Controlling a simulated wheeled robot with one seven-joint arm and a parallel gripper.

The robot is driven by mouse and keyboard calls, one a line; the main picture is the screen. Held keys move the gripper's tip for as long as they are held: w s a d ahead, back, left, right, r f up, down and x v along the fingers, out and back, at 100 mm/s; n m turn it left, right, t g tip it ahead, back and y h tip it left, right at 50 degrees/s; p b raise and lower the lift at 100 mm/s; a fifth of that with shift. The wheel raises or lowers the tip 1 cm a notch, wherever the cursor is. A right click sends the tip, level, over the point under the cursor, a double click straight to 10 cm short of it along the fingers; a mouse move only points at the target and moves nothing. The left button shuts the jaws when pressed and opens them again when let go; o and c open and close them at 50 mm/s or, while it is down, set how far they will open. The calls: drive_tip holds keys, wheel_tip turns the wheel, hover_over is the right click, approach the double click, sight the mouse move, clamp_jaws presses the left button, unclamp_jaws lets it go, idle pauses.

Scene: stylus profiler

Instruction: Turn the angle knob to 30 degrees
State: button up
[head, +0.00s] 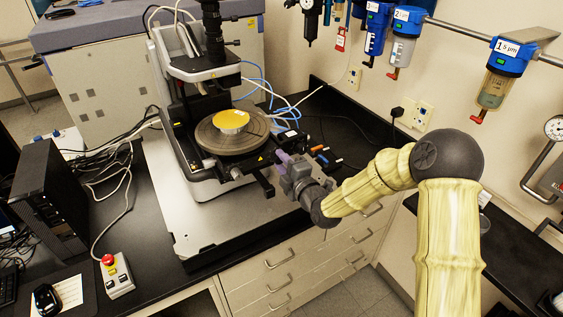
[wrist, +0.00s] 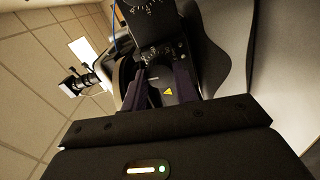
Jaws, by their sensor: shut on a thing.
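My gripper (head: 282,156) is at the front right edge of the stylus profiler (head: 195,150), its purple-grey fingers reaching to the small controls there. In the wrist view my gripper (wrist: 162,72) has its two dark fingers on either side of a dark part, and it is shut on what appears to be the angle knob. The fingers and shadow hide most of the knob, and its angle cannot be read. A black block with white dial-like marks (wrist: 154,12) shows beyond the fingertips. A yellow warning triangle (wrist: 168,91) shows between the fingers.
The profiler's round stage (head: 208,138) carries a yellow disc (head: 231,119). Small blue, orange and white-tipped parts lie right of my gripper. A box with a red button (head: 108,260) stands at the front left. Filters (head: 500,70) hang on the wall at right.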

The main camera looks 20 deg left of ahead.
drive_tip(key=m+b, duration=0.1)
drive_tip(key=m, duration=0.6)
drive_tip(key=shift+r+b, duration=0.1)
drive_tip(key=shift+b, duration=0.2)
drive_tip(key=o, duration=1.1)
drive_tip(key=shift+b+v, duration=1.45)
drive_tip(key=shift+v, duration=2.6)
